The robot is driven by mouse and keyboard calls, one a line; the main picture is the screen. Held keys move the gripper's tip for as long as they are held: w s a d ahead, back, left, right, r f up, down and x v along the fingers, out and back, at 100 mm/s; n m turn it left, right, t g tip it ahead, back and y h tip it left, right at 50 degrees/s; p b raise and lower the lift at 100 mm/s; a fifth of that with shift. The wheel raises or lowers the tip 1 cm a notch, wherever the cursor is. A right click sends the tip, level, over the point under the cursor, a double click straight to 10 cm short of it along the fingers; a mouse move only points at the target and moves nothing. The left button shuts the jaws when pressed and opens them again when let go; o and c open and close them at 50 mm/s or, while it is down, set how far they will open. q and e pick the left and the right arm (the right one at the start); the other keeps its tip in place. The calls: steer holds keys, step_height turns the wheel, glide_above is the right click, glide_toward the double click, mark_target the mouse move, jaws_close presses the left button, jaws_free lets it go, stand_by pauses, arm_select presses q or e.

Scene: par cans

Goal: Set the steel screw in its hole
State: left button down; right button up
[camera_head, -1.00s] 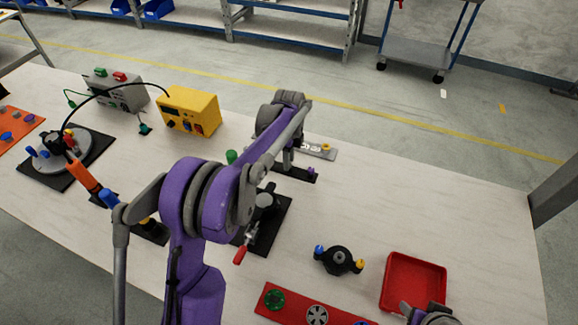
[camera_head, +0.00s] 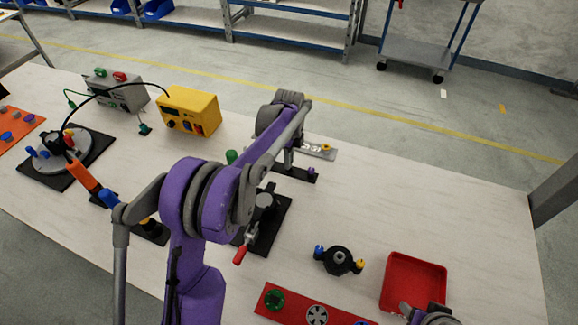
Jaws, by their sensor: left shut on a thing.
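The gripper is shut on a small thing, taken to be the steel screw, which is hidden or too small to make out. A dark strip with a purple knob (camera_head: 311,171) lies just below the gripper. The hole for the screw cannot be made out. My right gripper (camera_head: 430,314) is partly in view at the bottom edge by the red tray (camera_head: 388,281); its fingers cannot be made out.
A black fixture with a red-handled clamp (camera_head: 239,256) stands under my left arm. A round black part (camera_head: 338,261) with blue and yellow knobs and a red board (camera_head: 294,311) are nearer. A yellow box (camera_head: 190,112) stands at the back left. The table's right side is mostly clear.

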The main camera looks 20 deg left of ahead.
arm_select(q)
steer(key=shift+r+p, duration=1.55)
steer(key=shift+r, duration=1.5)
